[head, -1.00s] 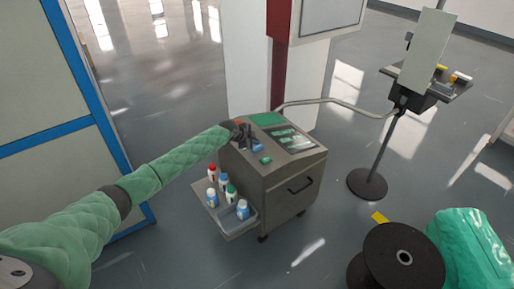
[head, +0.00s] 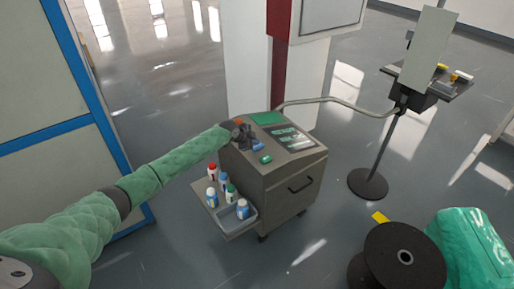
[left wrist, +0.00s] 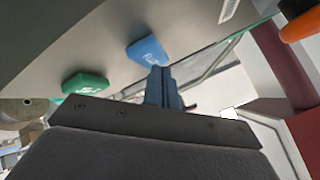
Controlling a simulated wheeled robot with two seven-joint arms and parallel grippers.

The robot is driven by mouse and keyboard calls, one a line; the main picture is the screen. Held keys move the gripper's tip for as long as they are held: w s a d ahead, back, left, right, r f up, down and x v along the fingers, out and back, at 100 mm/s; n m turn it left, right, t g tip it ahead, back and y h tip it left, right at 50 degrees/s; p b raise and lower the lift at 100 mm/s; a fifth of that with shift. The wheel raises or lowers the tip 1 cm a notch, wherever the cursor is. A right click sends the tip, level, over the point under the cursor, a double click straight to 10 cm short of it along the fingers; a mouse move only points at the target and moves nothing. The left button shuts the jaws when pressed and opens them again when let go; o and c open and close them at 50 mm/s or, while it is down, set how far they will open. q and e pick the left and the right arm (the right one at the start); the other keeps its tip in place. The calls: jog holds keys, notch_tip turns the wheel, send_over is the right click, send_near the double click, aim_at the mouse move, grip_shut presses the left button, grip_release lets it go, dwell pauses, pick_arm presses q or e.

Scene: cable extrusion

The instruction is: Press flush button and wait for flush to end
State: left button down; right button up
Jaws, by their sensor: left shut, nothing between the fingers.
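The grey wheeled machine (head: 285,185) stands in the middle of the head view. On its sloped top are a blue button (head: 259,146) and a green button (head: 265,159) nearer the front. In the left wrist view the blue button (left wrist: 147,51) carries faint lettering that I cannot read surely, and the green button (left wrist: 85,83) is to its left. My left gripper (head: 249,143) is shut and empty, just beside the blue button. In the left wrist view its fingertips (left wrist: 160,72) overlap the blue button's lower edge; I cannot tell whether they touch. My right gripper is out of view.
A side tray (head: 240,233) holds several small bottles (head: 243,210). An orange part (left wrist: 301,26) is close by in the wrist view. A bent pipe (head: 335,101) runs to a stand (head: 368,185). A black spool (head: 375,258) lies at front right.

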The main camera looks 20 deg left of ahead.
aim_at(255, 147)
pick_arm(q)
jog(key=shift+f+b, duration=0.4)
dwell(0.9)
dwell(0.4)
jog(key=shift+r+p, duration=0.35)
jog(key=shift+r, duration=0.55)
jog(key=shift+r+p, duration=1.2)
jog(key=shift+r, duration=1.3)
